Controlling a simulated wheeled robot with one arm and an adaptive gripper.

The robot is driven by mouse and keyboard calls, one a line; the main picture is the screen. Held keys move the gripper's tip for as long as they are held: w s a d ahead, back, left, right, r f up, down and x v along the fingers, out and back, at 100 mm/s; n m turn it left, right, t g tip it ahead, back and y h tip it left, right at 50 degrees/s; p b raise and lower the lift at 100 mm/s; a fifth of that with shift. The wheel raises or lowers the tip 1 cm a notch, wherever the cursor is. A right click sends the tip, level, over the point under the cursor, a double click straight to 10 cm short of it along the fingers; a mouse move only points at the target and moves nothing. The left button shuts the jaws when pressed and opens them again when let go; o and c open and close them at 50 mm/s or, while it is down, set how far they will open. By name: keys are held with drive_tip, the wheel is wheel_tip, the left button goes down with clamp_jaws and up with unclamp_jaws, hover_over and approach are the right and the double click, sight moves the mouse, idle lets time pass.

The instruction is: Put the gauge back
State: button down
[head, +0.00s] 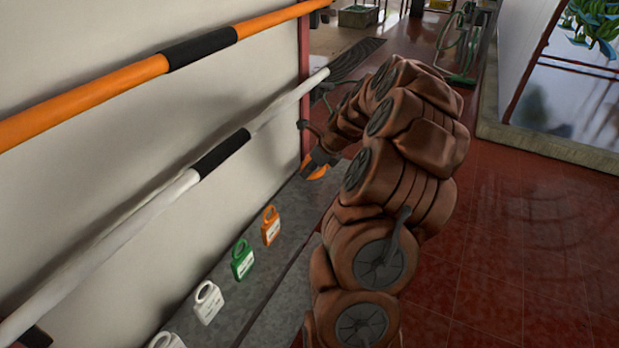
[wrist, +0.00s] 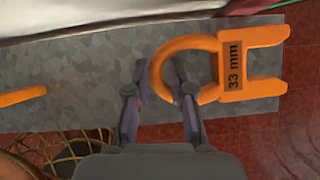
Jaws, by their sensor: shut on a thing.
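The orange gauge (wrist: 207,70), marked "33 mm", has a ring at one end and a two-pronged fork at the other. In the wrist view my gripper (wrist: 158,88) is shut on the side of its ring, one finger outside the ring and one inside. The fork points right, over or on the grey metal ledge (wrist: 95,60); I cannot tell whether it touches. In the head view the gauge (head: 315,168) shows small beside my gripper (head: 320,158), partly hidden by my arm, near the far end of the ledge (head: 232,290).
An orange tag (head: 270,225), a green tag (head: 242,260) and a white tag (head: 208,302) stand in a row on the ledge, with another white one nearer. An orange pole (head: 100,97) and a white pole (head: 110,235) run along the wall. Red tiled floor lies open at right.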

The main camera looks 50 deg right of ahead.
sight(311, 177)
drive_tip(key=shift+w+f+p, duration=0.1)
drive_tip(key=shift+f+p, duration=0.3)
drive_tip(key=shift+f, duration=1.4)
drive_tip(key=shift+f, duration=0.1)
drive_tip(key=c, duration=1)
unclamp_jaws()
drive_tip(key=b+v, duration=0.1)
drive_tip(key=v, duration=1.1)
drive_tip(key=shift+d+b, duration=0.1)
drive_tip(key=shift+b, duration=0.25)
